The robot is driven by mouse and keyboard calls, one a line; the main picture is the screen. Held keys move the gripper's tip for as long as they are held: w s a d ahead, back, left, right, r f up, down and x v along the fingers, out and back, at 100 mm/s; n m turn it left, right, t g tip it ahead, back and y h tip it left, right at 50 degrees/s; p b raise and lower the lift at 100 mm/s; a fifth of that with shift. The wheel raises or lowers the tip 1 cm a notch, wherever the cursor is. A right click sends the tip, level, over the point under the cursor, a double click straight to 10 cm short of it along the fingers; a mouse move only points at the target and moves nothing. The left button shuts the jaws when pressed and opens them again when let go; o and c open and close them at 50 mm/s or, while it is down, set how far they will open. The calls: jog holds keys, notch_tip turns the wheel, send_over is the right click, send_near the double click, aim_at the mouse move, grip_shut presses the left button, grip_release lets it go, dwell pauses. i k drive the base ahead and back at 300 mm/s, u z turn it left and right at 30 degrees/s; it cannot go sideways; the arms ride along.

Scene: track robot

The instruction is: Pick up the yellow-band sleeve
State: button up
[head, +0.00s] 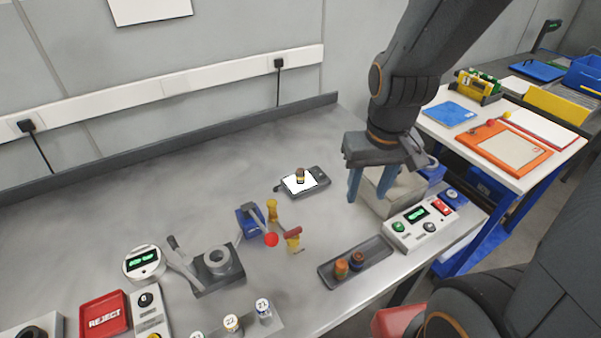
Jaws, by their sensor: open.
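A small dark brown sleeve (300,176), apparently with a yellowish band, stands upright on a white square on a dark flat pad (319,174). It is small in the head view, so the band colour is hard to make out. Two more small pieces, an orange one (342,268) and a brown one (357,260), stand in a dark tray (329,277); their bands are unclear. My gripper (367,196) is open, its blue fingers pointing down, to the right of the pad and apart from it.
A blue clamp fixture (249,222) with yellow parts and a red knob stands left of the tray. A light box (406,190) is close behind my fingers, with a button panel (420,226) below it. The bench's back left is clear.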

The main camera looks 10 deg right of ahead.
aim_at(300, 173)
jog(key=k, duration=1.2)
jog(key=z, duration=0.7)
jog(key=i, duration=0.85)
jog(key=u, duration=0.6)
jog(key=i, duration=0.6)
